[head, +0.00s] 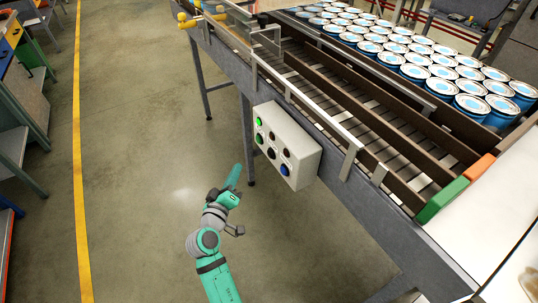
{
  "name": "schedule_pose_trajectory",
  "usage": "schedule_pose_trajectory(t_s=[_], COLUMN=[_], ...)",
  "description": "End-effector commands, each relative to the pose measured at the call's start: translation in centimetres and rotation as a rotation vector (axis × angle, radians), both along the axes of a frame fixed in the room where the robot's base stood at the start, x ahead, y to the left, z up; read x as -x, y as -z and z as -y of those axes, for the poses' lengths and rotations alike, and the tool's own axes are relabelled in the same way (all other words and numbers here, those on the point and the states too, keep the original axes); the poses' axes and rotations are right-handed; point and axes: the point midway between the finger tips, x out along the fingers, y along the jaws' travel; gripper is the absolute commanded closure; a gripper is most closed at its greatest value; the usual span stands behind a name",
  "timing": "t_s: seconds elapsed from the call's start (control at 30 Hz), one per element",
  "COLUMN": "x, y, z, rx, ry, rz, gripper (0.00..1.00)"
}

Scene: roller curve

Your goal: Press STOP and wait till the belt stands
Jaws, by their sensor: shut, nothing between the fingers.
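The control box (290,144), pale grey with several round buttons, is fixed to the near side of the conveyor frame. A green button or lamp (258,121) glows at its upper left, and a blue button (284,169) sits at its lower right. Dark and reddish buttons lie between them; I cannot read which is STOP. My gripper (236,170) is shut and empty, left of the box and apart from it. The belt (330,97) is a dark roller track between brown rails, with no cans visible on it. Whether it moves cannot be told from one frame.
Many blue cans with white lids (420,60) stand in rows behind the track. A green block (442,200) and an orange block (479,167) sit at the track's near end. Open floor with a yellow line (80,150) lies left; shelves stand beyond it.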

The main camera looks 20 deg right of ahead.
Motion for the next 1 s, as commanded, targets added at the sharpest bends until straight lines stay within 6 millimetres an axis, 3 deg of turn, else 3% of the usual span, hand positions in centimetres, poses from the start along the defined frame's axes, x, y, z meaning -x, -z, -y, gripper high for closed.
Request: schedule_pose_trajectory(t_s=[0.37,1.0], x=[0.0,-1.4], y=[0.1,0.1], z=[0.5,7.5], rx=[-0.001,-0.001], ry=[0.0,0.0], rz=[-0.001,-0.001], gripper=[1.0,1.0])
